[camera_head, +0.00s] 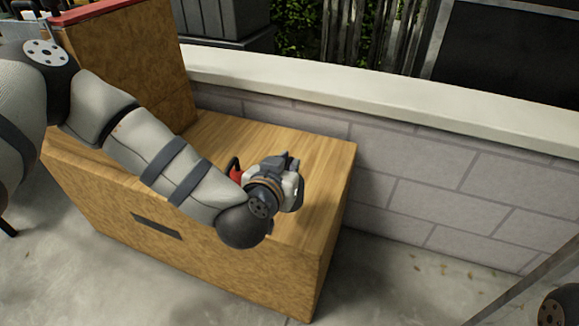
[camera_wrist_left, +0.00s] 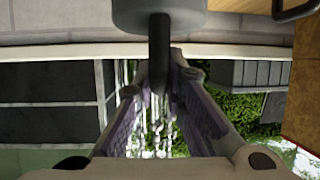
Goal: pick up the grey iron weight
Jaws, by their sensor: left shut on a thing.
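The grey iron weight shows in the left wrist view as a rounded grey body (camera_wrist_left: 160,14) at the top, with a thin dark stem (camera_wrist_left: 159,50). The stem runs down the picture between the two fingers of my left gripper (camera_wrist_left: 164,75), which is shut on it. In the head view my left gripper (camera_head: 287,162) is over the top of a wooden box (camera_head: 325,160). The weight cannot be made out there; the gripper and wrist probably hide it.
A red object (camera_head: 235,172) shows partly behind my left wrist on the box. A taller wooden block (camera_head: 150,60) stands at the left. A low block wall (camera_head: 440,185) with a pale coping runs behind. Bare concrete floor (camera_head: 385,285) lies at the front right.

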